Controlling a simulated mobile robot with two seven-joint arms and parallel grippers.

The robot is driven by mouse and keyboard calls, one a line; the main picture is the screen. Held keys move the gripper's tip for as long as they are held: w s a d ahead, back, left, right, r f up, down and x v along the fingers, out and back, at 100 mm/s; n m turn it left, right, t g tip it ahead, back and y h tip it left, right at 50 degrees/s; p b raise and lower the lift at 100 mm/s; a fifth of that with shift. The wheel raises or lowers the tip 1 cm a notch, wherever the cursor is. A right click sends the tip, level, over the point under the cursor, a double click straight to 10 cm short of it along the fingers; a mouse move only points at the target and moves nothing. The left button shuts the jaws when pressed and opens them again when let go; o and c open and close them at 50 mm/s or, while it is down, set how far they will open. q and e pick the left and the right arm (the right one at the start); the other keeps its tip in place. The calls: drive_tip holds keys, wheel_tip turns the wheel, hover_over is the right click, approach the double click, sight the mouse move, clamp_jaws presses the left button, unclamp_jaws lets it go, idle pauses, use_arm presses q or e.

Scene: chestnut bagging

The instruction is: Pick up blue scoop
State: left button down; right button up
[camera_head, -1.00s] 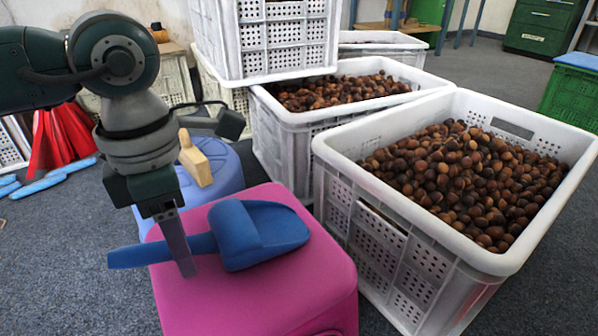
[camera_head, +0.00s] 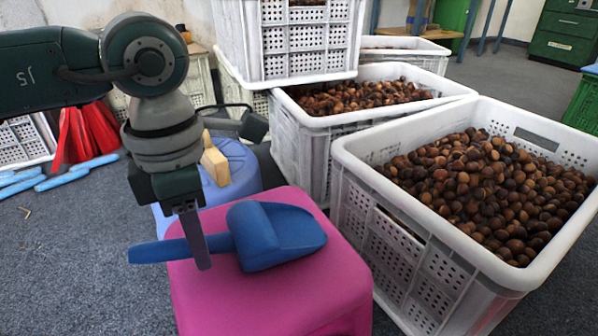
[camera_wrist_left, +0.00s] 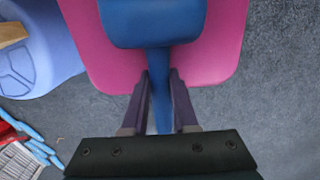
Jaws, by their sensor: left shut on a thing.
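The blue scoop (camera_head: 275,236) is over the top of the pink stool (camera_head: 300,292), its bowl pointing right and its handle reaching left past the stool edge. I cannot tell whether the scoop still touches the stool. My left gripper (camera_head: 203,262) comes down from above and is shut on the scoop's handle. In the left wrist view the handle (camera_wrist_left: 160,98) lies between the two fingers of my left gripper (camera_wrist_left: 160,85), with the bowl (camera_wrist_left: 152,22) beyond them. My right gripper is not in view.
A white crate (camera_head: 352,205) full of chestnuts (camera_head: 490,190) stands right of the stool. Another chestnut crate (camera_head: 300,140) and stacked crates (camera_head: 290,45) are behind. A blue stool (camera_head: 238,165) with a wooden-coloured object (camera_head: 215,163) stands behind the pink one.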

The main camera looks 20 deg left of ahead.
use_arm(q)
wheel_tip(320, 180, up, 20)
drive_tip(key=p, duration=1.2)
